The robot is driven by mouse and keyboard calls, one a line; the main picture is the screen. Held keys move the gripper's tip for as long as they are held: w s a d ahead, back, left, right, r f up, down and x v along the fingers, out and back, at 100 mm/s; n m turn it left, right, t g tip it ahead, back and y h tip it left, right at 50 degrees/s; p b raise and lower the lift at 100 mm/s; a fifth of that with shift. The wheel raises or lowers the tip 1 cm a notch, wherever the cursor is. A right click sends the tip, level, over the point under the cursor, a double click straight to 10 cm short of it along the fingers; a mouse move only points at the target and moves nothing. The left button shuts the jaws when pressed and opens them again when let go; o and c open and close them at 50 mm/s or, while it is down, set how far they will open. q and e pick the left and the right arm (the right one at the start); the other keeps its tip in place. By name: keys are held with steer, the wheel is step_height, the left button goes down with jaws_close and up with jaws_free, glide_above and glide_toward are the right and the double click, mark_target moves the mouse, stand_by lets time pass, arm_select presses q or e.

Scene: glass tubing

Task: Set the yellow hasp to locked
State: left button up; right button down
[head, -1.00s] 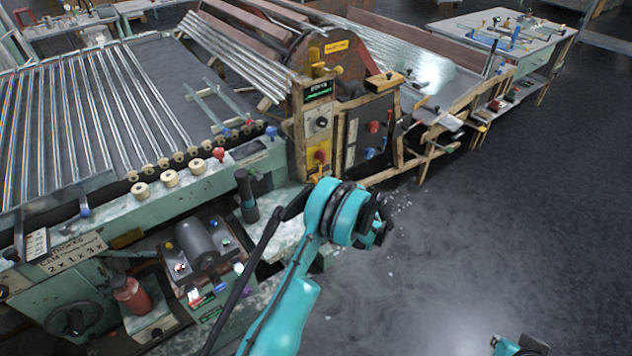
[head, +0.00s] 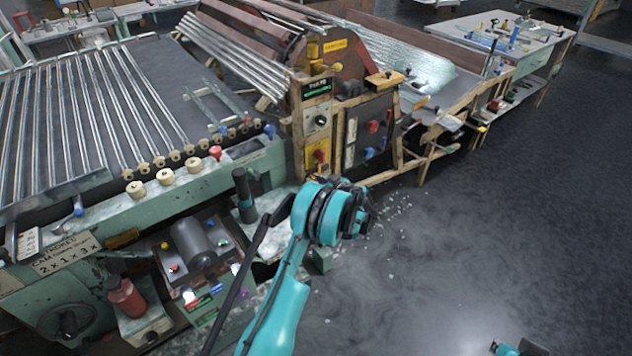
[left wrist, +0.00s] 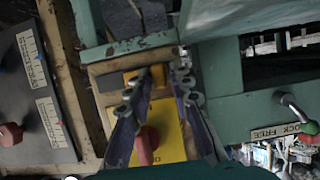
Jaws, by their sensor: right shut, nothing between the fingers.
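The yellow hasp (left wrist: 148,76) shows in the left wrist view as a yellow piece in a wooden frame, partly covered by my fingers. Beside it is a yellow plate (left wrist: 171,132) with a red knob (left wrist: 146,143). The plate also shows on the wooden post in the head view (head: 318,155). My left gripper (left wrist: 166,78) has its two fingers apart, reaching over the plate towards the hasp. I cannot tell whether they touch it. In the head view my teal wrist hides its fingertips. Only a small part of my right gripper (head: 515,347) shows at the bottom edge.
A dark panel (head: 369,135) with red and blue knobs stands right of the post. A green beam with a "LOCK FREE" label (left wrist: 283,131) and a lever is close in the left wrist view. A tube conveyor (head: 90,120) lies left. The floor at right is clear.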

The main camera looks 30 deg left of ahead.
arm_select(q)
jaws_close()
steer(key=shift+w+d, duration=0.3)
steer(key=shift+w, duration=0.35)
steer(key=shift+w+d, duration=0.25)
steer(key=shift+w, duration=0.4)
steer(key=o, duration=0.6)
jaws_free()
steer(key=shift+w, duration=0.1)
steer(key=shift+c, duration=0.2)
steer(key=shift+d, duration=0.1)
steer(key=v, duration=1.2)
